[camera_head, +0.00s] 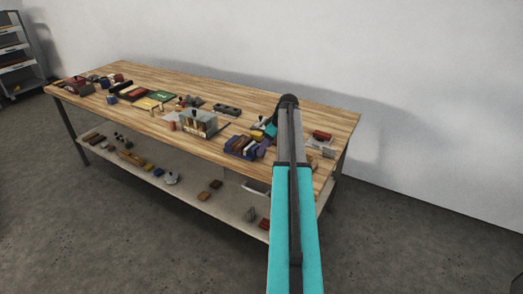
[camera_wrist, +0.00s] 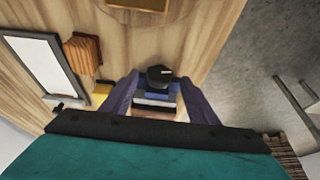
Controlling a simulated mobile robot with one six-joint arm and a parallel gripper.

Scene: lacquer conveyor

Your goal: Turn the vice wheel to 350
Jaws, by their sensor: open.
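I cannot make out a vice wheel for certain in either view. A dark red, vice-like object (camera_head: 77,83) sits at the far left end of the workbench (camera_head: 200,88), too small to show a wheel or its marks. My gripper (camera_wrist: 162,92) is open over the right part of the bench, its two purple-grey fingers apart. Between the fingers, in the wrist view, is a dark rounded object (camera_wrist: 158,75) with a small pale mark, above blue, white and brown layers. I cannot tell whether the fingers touch anything. In the head view my arm hides part of this area.
A metal box-like fixture (camera_head: 198,123) stands mid-bench, with a dark slotted block (camera_head: 227,109) behind it. A purple-blue holder (camera_head: 242,146) lies left of my arm. A lower shelf (camera_head: 200,203) carries several small items. Floor is clear in front; a wall stands behind.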

